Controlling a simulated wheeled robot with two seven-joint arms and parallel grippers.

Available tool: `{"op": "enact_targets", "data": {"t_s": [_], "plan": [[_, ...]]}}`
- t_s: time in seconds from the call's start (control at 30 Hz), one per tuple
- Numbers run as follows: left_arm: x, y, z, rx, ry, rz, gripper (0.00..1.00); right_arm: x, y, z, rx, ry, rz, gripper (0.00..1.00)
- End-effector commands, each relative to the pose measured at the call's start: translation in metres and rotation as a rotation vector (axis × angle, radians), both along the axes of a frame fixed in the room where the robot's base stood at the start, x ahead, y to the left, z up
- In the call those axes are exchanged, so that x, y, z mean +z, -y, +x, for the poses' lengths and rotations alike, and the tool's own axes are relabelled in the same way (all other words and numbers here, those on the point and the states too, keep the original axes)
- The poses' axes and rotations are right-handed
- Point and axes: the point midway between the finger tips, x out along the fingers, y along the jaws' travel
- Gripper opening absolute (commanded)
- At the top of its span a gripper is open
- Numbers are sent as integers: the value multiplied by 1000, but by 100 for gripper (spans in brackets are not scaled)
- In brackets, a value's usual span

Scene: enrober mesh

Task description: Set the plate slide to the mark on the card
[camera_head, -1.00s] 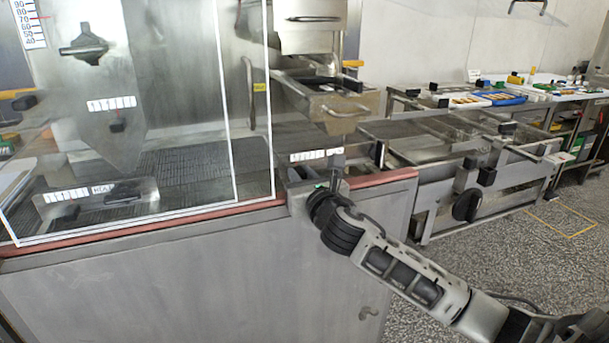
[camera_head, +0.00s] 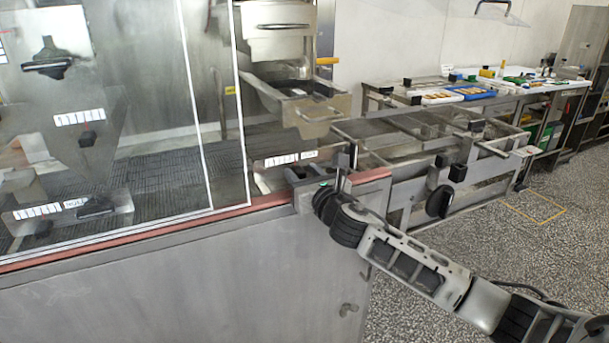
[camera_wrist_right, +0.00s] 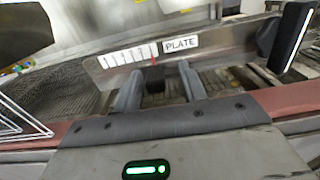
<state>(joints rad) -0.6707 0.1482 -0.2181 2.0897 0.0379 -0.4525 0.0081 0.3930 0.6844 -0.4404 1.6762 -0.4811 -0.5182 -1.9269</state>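The plate scale (camera_wrist_right: 130,55), a white strip with black ticks and a red line near its right end, sits left of the PLATE label (camera_wrist_right: 181,44) on a metal bar. A black knob (camera_wrist_right: 153,78) shows below the scale, between the finger lines of my right gripper (camera_wrist_right: 163,80). The gripper's fingers are apart, with gaps seen beside the knob. In the head view, my right gripper (camera_head: 342,168) is at the corner of the cabinet, just right of the plate scale (camera_head: 282,160). No card with a readable mark is in view. My left gripper is out of view.
A glass-fronted enclosure (camera_head: 110,235) with a red lower rail fills the left, with other scales (camera_head: 80,117) and black knobs inside. A metal frame conveyor (camera_head: 410,150) stands behind right. A dark upright part (camera_wrist_right: 290,38) is at the wrist view's right.

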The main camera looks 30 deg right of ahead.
Motion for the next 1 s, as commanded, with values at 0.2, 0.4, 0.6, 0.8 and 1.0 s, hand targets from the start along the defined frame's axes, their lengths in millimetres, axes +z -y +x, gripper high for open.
{"op": "enact_targets", "data": {"t_s": [0.2,0.4,0.6,0.8,1.0], "plan": [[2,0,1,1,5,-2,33,-2,-2,-14,2,-2,0,42],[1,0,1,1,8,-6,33,-3,-5,-57,5,-4,-4,42],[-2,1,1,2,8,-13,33,-3,-9,-106,3,-5,-4,42],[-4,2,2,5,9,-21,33,-2,-11,-142,1,-4,-2,42],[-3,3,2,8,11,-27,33,-1,-12,-157,0,-1,-1,42]]}}
